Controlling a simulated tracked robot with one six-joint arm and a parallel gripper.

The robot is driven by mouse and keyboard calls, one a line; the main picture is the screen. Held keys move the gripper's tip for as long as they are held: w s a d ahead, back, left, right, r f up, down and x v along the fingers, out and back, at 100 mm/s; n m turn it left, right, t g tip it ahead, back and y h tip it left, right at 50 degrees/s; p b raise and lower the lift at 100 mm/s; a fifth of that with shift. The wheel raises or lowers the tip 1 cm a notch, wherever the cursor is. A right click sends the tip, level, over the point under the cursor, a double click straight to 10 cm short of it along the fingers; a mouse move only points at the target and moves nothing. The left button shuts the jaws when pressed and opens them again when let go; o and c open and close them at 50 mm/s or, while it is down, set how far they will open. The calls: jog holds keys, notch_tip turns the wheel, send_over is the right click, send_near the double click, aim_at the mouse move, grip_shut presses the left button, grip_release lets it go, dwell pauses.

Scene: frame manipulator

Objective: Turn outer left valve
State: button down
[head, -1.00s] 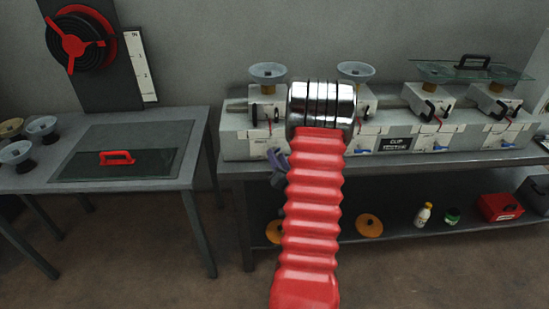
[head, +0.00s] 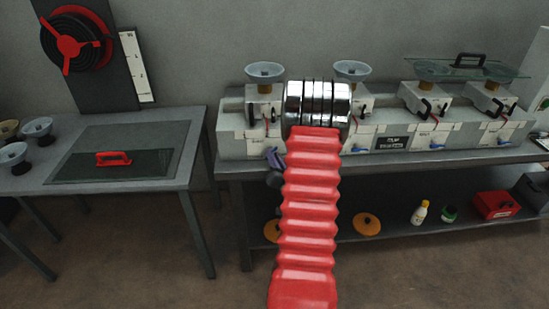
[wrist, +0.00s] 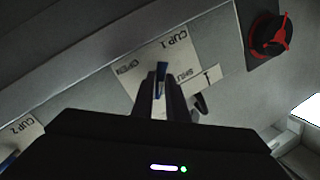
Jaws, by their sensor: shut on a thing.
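In the wrist view, my gripper (wrist: 166,92) is shut on a slim blue valve handle (wrist: 161,70) in front of a white plate (wrist: 135,82) marked CUP 1, OPEN and SHUT. The handle's tip shows between the fingertips and points roughly up in the picture, at the plate's middle. The rest of the handle is hidden by the fingers. In the head view, my red arm hides most of the gripper and this valve at the left end of the grey bench unit (head: 235,143).
In the wrist view, another blue handle (wrist: 10,160) sits at the CUP 2 plate (wrist: 22,135). In the head view, several cups (head: 264,73) stand along the unit. A side table (head: 90,190) carries a glass lid (head: 150,163) with a red handle. The lower shelf (head: 395,225) holds bottles and boxes.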

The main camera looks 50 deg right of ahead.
jog(key=shift+s, duration=0.1)
jog(key=shift+a+r+n+g, duration=0.1)
jog(key=shift+n+g, duration=0.4)
jog(key=shift+n, duration=1.1)
jog(key=shift+a+r+n+g, duration=0.1)
jog(key=shift+n+g, duration=0.4)
jog(key=shift+n, duration=1.1)
jog(key=shift+f, duration=0.1)
jog(key=c, duration=1.7)
grip_release()
jog(key=shift+c, duration=0.2)
